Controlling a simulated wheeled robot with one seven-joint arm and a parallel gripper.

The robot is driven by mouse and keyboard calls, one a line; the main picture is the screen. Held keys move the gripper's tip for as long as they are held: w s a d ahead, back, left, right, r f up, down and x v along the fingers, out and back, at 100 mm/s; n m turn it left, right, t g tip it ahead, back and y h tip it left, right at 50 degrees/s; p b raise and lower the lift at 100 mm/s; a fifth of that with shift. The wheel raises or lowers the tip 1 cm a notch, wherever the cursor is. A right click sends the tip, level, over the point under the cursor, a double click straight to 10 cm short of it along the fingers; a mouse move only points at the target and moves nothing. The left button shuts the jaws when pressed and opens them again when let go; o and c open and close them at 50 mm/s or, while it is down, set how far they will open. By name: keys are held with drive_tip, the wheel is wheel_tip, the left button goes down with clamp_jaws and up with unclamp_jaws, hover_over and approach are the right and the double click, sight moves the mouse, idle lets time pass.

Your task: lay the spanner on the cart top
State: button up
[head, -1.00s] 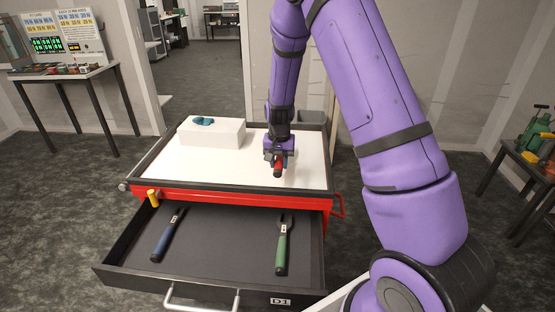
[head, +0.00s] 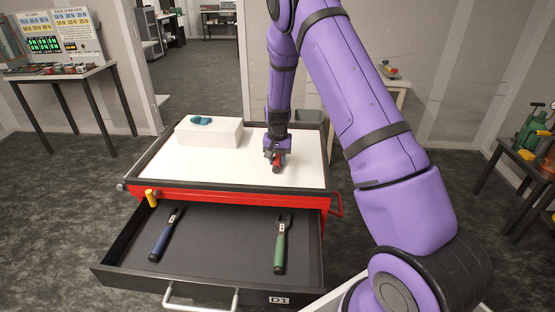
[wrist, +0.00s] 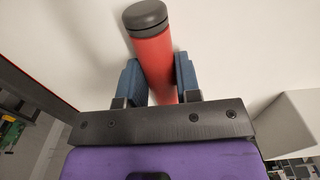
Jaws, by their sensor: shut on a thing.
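My gripper (head: 277,157) is low over the right part of the white cart top (head: 215,171). It is shut on a tool with a red handle, taken as the spanner (head: 276,168). In the wrist view the red handle with its dark grey end cap (wrist: 152,45) sits between the two blue finger pads (wrist: 156,72). The spanner's head is hidden. The handle is close to the white surface, but I cannot tell whether it touches.
A white box (head: 209,133) with a blue item (head: 201,120) on it stands at the cart's back left. Below, an open drawer (head: 215,262) holds a blue-handled tool (head: 161,241) and a green-handled tool (head: 280,251). The cart top around my gripper is clear.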

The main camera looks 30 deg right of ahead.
drive_tip(key=shift+f, duration=0.1)
drive_tip(key=o, duration=1.1)
drive_tip(key=shift+c, duration=0.2)
